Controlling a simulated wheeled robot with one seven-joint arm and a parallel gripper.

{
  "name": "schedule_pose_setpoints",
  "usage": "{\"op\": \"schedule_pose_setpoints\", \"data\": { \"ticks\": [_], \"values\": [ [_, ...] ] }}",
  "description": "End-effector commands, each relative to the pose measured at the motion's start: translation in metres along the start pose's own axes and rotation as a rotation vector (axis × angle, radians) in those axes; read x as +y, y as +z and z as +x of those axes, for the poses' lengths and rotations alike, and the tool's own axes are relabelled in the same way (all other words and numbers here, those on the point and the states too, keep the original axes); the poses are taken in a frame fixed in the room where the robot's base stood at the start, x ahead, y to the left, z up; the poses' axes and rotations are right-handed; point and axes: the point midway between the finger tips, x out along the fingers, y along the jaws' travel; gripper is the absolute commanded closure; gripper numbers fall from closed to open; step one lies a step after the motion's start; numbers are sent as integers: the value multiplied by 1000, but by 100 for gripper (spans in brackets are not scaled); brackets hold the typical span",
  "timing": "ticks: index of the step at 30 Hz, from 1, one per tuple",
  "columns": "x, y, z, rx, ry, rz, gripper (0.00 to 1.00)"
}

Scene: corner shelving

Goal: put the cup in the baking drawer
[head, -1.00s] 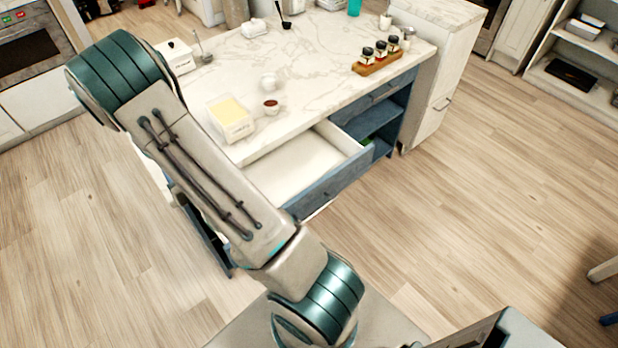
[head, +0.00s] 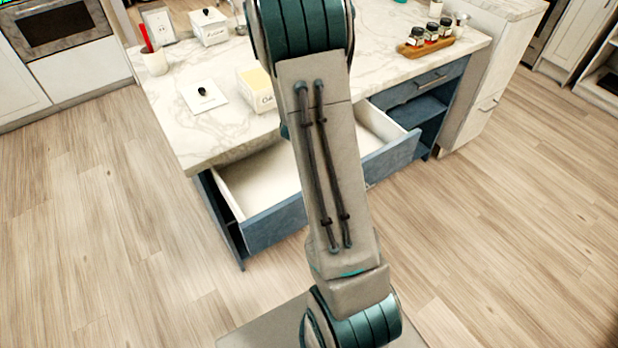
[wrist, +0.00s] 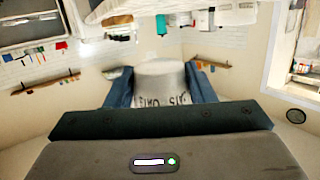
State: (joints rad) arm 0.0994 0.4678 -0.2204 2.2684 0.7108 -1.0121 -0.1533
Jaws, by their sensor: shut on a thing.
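In the wrist view, the two blue fingers of my gripper (wrist: 159,68) are closed on the sides of a pale, rounded, cup-like thing (wrist: 160,84), taken as the cup. Dark lettering shows upside down on its side. In the head view, my arm crosses the middle of the picture and my gripper and the cup are out of sight. An open drawer (head: 273,224) with a blue front and pale inside juts out below the marble counter. My arm covers its middle, and the visible parts of its inside look empty. I cannot see how far the cup is from it.
On the marble counter (head: 215,133) are a yellow-and-white box (head: 257,91), a loose lid with a black knob (head: 203,97), a white canister (head: 209,27) and a wooden tray (head: 426,49) with jars. Open blue shelving (head: 425,108) lies right of the drawer. The floor is clear in front.

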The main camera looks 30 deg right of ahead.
Motion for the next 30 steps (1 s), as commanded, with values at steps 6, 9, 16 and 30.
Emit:
{"op": "schedule_pose_setpoints", "data": {
  "ticks": [6,9,16,30],
  "values": [
    [78,18,40,19,289,37,76],
    [109,22,50,23,396,47,76],
    [154,28,60,26,545,57,76],
    [114,76,29,24,574,55,76]
  ]
}}
